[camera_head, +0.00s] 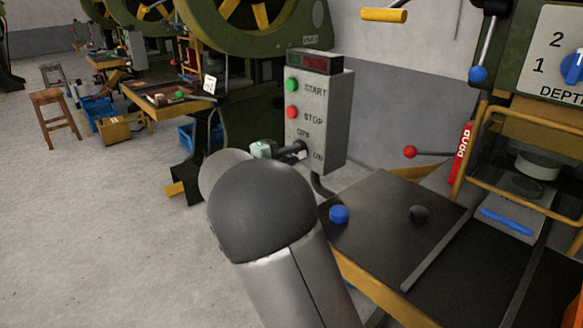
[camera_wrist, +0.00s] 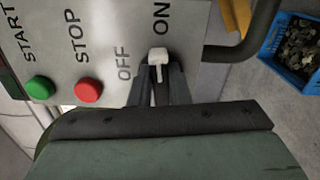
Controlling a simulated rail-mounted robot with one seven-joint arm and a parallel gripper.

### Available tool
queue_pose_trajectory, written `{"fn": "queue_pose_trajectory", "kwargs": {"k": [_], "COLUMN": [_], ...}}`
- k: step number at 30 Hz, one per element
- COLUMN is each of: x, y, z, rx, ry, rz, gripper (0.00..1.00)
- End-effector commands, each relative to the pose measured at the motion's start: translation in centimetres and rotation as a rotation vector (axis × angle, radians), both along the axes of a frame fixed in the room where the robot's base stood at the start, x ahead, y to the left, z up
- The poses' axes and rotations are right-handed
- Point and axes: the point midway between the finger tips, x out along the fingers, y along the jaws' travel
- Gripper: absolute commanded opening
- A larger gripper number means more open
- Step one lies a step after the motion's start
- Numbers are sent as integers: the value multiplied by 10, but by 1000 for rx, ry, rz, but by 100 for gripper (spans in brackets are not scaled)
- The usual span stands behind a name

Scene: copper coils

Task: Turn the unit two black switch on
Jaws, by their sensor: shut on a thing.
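The grey control box (camera_head: 318,115) carries a green START button, a red STOP button and a switch marked OFF and ON. My gripper (camera_wrist: 159,80) is shut on the lever. In the head view my gripper (camera_head: 293,151) meets the box front at the switch, partly hidden behind my arm.
A dark bench (camera_head: 375,215) with a blue knob (camera_head: 339,214) and a black knob (camera_head: 419,213) stands right of my arm. A blue crate (camera_wrist: 295,50) is on the floor. Open floor lies to the left.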

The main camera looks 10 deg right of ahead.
Motion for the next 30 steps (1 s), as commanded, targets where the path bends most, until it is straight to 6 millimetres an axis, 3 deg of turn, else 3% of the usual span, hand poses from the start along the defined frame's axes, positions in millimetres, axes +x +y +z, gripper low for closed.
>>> {"fn": "queue_pose_trajectory", "kwargs": {"k": [10,26,27,29,30], "x": [0,0,0,0,0], "y": [1,1,1,1,1], "z": [-3,-2,-2,-2,-2], "rx": [64,75,75,75,74], "ry": [-115,-132,-132,-132,-133], "rz": [1,1,1,1,1], "gripper": [0,0,25,38,38]}}
